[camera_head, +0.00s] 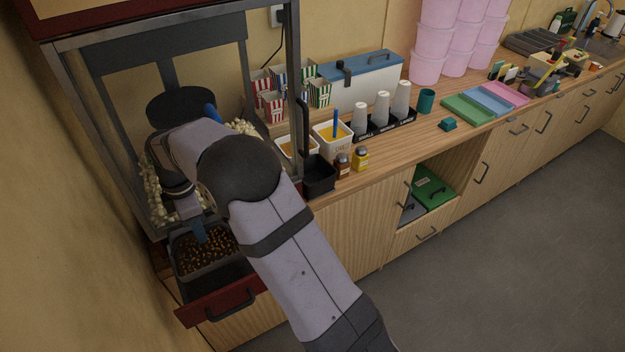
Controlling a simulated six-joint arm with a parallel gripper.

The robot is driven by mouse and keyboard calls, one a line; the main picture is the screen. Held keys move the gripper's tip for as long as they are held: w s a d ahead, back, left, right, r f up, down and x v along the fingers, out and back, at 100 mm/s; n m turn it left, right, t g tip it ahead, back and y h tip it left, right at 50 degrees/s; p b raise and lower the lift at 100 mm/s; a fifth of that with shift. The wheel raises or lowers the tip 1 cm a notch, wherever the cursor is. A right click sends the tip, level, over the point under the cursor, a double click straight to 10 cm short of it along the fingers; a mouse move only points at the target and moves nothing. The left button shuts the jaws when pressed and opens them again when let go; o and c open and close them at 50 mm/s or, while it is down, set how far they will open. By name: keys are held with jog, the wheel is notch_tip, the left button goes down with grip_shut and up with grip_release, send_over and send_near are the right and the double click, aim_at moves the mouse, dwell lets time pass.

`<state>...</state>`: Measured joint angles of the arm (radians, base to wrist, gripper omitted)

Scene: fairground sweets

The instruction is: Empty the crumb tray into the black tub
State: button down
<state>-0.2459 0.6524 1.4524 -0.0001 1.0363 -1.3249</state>
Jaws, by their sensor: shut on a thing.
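The crumb tray (222,273) is dark and full of brown kernels and crumbs. It sits at the lower left, in the pulled-out, red-fronted drawer under the popcorn machine. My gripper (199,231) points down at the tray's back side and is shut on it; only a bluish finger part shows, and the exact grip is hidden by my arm. The tray looks level. The black tub (319,184) stands on the counter's front edge, right of the machine and of my arm. Its inside looks dark and empty.
The popcorn machine's metal post (297,90) stands between the cabinet and the counter. White tubs (333,136), a brown shaker (342,165) and a yellow shaker (360,158) crowd the black tub. Popcorn (157,205) lies inside the machine. The floor (480,250) in front is clear.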

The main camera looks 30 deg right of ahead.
jog(key=shift+s+d+m, duration=0.1)
jog(key=shift+d+m, duration=0.4)
jog(key=shift+d, duration=0.15)
jog(key=s+d+m+h, duration=0.1)
jog(key=s+d+m, duration=0.5)
jog(key=d+m, duration=0.55)
jog(key=s+d+m, duration=0.5)
jog(key=d+m, duration=0.3)
jog(key=d, duration=0.6)
jog(key=w+d+r+n+p, duration=0.1)
jog(key=w+d+r+n, duration=0.2)
jog(key=d, duration=0.3)
jog(key=w+d+r+n+t+h+p, duration=0.1)
jog(key=w+d+r+n, duration=0.2)
jog(key=d, duration=0.4)
jog(key=w+d+r+n+t+p, duration=0.1)
jog(key=w+d+r+n+p, duration=0.1)
jog(key=w+d+r+n, duration=0.1)
jog(key=d+r+n, duration=0.1)
jog(key=d+r, duration=0.1)
jog(key=d, duration=0.1)
jog(key=shift+w+d, duration=0.15)
jog(key=shift+w, duration=0.1)
